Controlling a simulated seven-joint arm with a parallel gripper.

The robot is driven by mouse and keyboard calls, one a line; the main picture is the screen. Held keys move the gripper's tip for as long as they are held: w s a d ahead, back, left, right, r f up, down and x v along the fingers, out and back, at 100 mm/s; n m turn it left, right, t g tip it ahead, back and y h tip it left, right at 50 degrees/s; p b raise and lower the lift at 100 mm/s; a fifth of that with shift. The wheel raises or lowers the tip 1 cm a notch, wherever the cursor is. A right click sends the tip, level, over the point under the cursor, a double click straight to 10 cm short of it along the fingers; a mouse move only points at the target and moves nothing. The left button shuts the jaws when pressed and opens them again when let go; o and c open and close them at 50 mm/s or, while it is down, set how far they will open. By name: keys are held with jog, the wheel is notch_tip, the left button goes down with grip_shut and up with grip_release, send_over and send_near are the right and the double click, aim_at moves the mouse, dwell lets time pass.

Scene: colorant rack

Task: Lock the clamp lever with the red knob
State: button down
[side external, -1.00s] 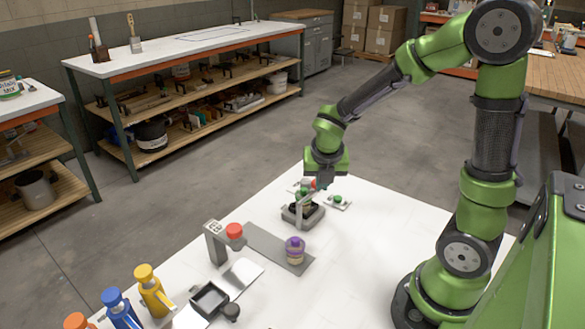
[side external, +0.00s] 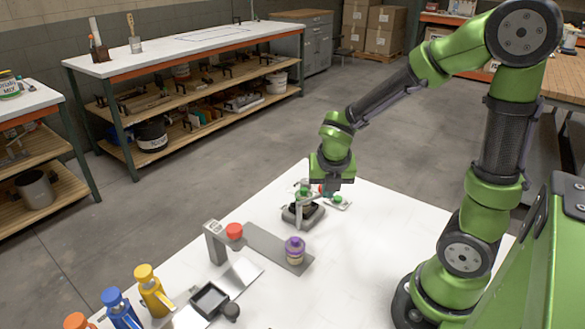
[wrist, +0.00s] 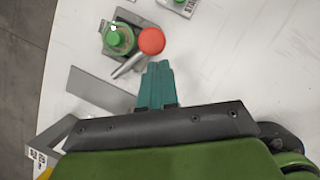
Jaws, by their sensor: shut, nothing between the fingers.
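The clamp station (side external: 303,216) is a grey block on the white table, with a green-capped container (wrist: 118,38) in it. The red knob (wrist: 151,41) is a round ball just right of the green cap in the wrist view, with a grey metal lever (wrist: 128,67) close below it. In the side view the red knob (side external: 321,188) is mostly hidden by my gripper (side external: 332,190). My gripper (wrist: 157,66) has its teal fingers together and empty. In the wrist view the fingertips lie just below the knob, apparently apart from it; exact height is unclear.
A purple-capped jar (side external: 295,250) stands on a grey strip nearer the camera. Yellow (side external: 152,290) and blue (side external: 120,310) bottles are at the front left.

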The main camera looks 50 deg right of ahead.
jog(key=s+v, duration=0.1)
jog(key=v, duration=0.8)
jog(key=s+a+f+n+h, duration=0.1)
jog(key=a+f+n+h, duration=0.2)
jog(key=f+n, duration=0.1)
jog(key=s+a+f+n+h, duration=0.2)
jog(key=a+f+n+h, duration=0.1)
jog(key=f+n, duration=0.1)
jog(key=s+a+f+n+h, duration=0.1)
jog(key=a+f+n+h, duration=0.1)
jog(key=a+f+n, duration=0.1)
jog(key=shift+s+a+f+n+g+h, duration=0.1)
jog(key=shift+a+f+n+g+h, duration=0.1)
jog(key=shift+f+n, duration=0.25)
jog(key=shift+s+a+f+n+g+h, duration=0.1)
jog(key=shift+a+f+n+g+h, duration=0.15)
jog(key=shift+f, duration=0.35)
jog(key=shift+a+f+n+t+h, duration=0.15)
jog(key=shift+a+n+t+h, duration=0.05)
jog(key=shift+n+t+h, duration=0.65)
jog(key=shift+w+a+n+t+h, duration=0.15)
jog(key=shift+a+n+t+h, duration=0.15)
jog(key=shift+n+t, duration=0.6)
jog(key=t, duration=0.1)
jog(key=w+r+t+h, duration=0.1)
jog(key=shift+w+a+r+t, duration=0.1)
jog(key=shift+a+r+t, duration=0.1)
jog(key=shift+t, duration=0.1)
jog(key=x, duration=1.4)
jog(key=shift+r, duration=0.5)
